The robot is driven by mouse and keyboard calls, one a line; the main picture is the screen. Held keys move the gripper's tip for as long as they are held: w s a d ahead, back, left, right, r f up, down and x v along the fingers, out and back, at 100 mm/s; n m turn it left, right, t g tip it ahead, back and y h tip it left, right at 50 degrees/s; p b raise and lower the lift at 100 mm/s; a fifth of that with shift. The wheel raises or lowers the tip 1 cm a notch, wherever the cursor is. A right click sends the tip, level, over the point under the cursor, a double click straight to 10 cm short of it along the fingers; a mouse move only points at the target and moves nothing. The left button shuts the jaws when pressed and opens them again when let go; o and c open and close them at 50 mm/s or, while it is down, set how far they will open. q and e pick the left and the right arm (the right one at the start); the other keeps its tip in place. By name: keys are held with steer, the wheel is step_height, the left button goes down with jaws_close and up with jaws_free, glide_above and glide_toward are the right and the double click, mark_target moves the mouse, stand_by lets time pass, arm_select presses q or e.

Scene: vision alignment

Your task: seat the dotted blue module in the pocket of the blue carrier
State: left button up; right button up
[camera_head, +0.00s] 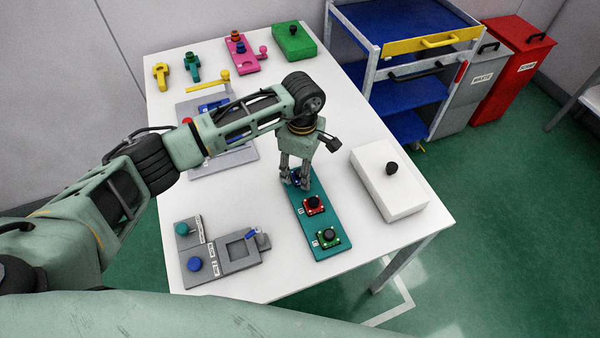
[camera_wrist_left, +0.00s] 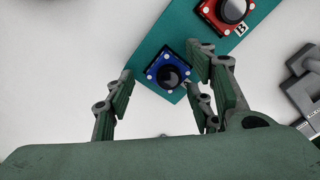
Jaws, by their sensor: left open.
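The blue module (camera_wrist_left: 160,86) has white dots at its corners and a black round knob. It sits at the far end of a teal strip (camera_head: 320,222), and in the head view it is mostly hidden by my left gripper (camera_head: 294,184). In the left wrist view my left gripper (camera_wrist_left: 163,76) is open, with its fingers on either side of the module and no grip on it. A flat blue piece (camera_head: 212,104), possibly the blue carrier, lies on a grey fixture behind my left arm. Its pocket cannot be made out. My right gripper is not in view.
A red module (camera_head: 314,204) and a green module (camera_head: 328,237) share the strip. A grey fixture (camera_head: 225,265) with a square recess and coloured knobs is at front left. A white lidded box (camera_head: 390,190) stands right. Coloured parts and a green box (camera_head: 294,42) are at the back.

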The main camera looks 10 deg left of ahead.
arm_select(q)
steer(key=shift+f, duration=0.15)
steer(key=shift+c, duration=0.3)
steer(key=c, duration=1.1)
steer(key=shift+r, duration=0.2)
